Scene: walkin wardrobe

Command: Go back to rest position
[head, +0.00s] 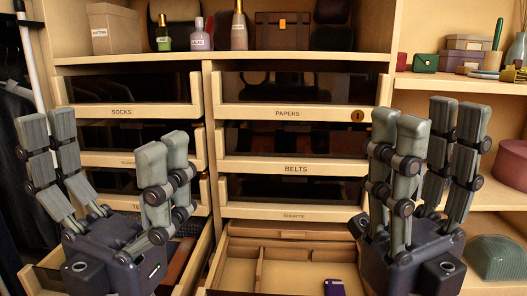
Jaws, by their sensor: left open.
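My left gripper (112,165) is at the left of the head view, fingers pointing up and spread wide apart, with nothing between them. My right gripper (422,150) is at the right, fingers also up, with a visible gap between the finger pairs and nothing held. Both are in front of the drawer unit and hide parts of it. The lower right drawer (262,272) is pulled out and shows wooden compartments with a small dark purple item (334,287). The lower left drawer (196,262) is also out, partly hidden by my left gripper.
Labelled drawers stand shut above, among them SOCKS (122,112), PAPERS (288,114) and BELTS (297,168). Bottles (199,38) and a brown case (283,30) stand on the shelf above. Boxes (468,45) and a green bag (495,257) sit on the right shelves.

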